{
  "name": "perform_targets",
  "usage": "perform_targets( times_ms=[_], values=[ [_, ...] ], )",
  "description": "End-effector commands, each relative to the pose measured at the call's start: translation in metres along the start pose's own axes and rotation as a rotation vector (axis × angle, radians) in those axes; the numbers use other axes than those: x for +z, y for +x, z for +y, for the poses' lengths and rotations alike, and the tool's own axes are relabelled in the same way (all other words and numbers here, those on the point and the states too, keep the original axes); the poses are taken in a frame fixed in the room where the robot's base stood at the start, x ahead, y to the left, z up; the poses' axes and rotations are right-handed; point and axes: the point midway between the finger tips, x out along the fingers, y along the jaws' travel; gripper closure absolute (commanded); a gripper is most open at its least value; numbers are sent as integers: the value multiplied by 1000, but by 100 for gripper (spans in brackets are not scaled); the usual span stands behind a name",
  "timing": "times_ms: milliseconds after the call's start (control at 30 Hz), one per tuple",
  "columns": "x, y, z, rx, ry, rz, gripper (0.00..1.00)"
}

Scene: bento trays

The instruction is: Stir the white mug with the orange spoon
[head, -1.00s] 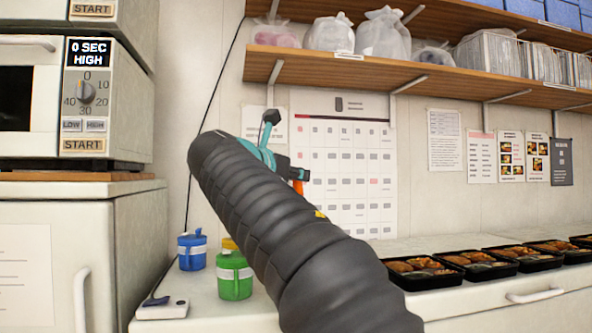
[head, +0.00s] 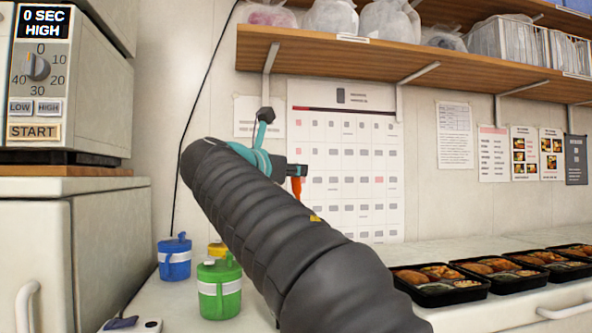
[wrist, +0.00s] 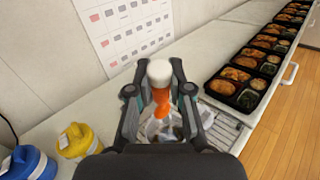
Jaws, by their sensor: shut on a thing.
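My gripper (wrist: 159,78) is shut on the orange spoon (wrist: 161,98), which shows between the fingers in the wrist view. A rounded white piece sits just above the orange part, between the fingertips; I cannot tell whether it belongs to the spoon. In the head view, a short orange part of the spoon (head: 296,187) hangs below the gripper, in front of the wall calendar. My dark arm hides much of the counter there. I cannot make out a white mug in either view.
Blue (head: 174,257), yellow (head: 217,249) and green (head: 219,288) lidded mugs stand on the counter left of my arm. Black bento trays (head: 440,292) line the right. A shelf (head: 400,67) hangs above.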

Motion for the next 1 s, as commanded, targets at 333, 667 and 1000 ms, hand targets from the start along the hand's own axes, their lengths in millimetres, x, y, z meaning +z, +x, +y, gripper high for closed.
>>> perform_targets(
  times_ms=[333,667,1000],
  values=[
    [-23,-8,-6,-3,0,0,100],
    [-37,-13,-9,-5,-2,0,100],
    [-58,-3,-10,-6,-2,0,100]
  ],
)
